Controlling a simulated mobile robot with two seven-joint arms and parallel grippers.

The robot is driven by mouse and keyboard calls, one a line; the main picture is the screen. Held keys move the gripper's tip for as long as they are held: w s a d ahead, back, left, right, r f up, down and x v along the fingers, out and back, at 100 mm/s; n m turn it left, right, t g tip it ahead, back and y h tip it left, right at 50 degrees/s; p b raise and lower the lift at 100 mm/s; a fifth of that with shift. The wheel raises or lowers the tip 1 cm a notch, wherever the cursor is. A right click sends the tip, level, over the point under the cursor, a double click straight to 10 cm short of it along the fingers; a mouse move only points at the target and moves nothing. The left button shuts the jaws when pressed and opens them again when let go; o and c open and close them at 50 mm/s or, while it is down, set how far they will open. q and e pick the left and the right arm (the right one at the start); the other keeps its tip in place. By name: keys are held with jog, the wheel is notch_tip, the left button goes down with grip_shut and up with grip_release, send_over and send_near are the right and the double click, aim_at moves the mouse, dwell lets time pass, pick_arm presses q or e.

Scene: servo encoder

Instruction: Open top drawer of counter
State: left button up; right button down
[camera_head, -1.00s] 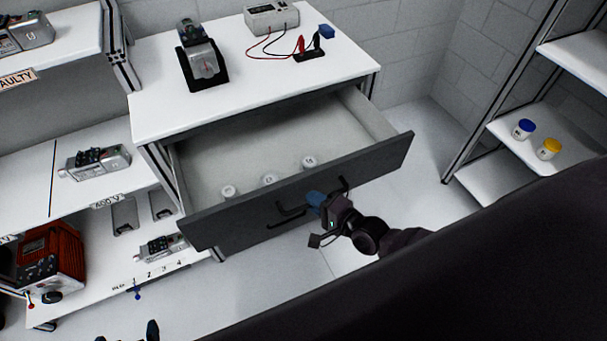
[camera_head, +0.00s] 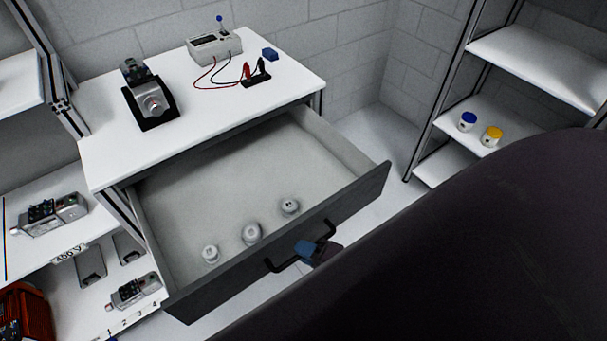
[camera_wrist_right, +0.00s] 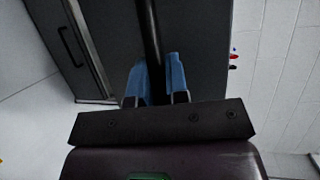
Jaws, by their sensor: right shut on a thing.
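The counter's top drawer (camera_head: 290,248) is pulled well out, with its grey inside showing. Three small white cylinders (camera_head: 251,233) stand in it near its front. A black bar handle (camera_head: 275,265) is on the drawer's dark front. My right gripper (camera_head: 306,250), with blue fingertips, is at the handle; most of it is hidden behind my dark arm. In the right wrist view, the two blue fingers (camera_wrist_right: 157,82) are closed around the black handle bar (camera_wrist_right: 150,45). My left gripper is not seen.
A shelf rack with two jars (camera_head: 491,136) stands right. Shelves with instruments stand left.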

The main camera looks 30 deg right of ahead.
jog(key=c, duration=1.1)
grip_release()
jog(key=shift+c, duration=0.2)
jog(key=v, duration=1.1)
jog(key=shift+b, duration=0.3)
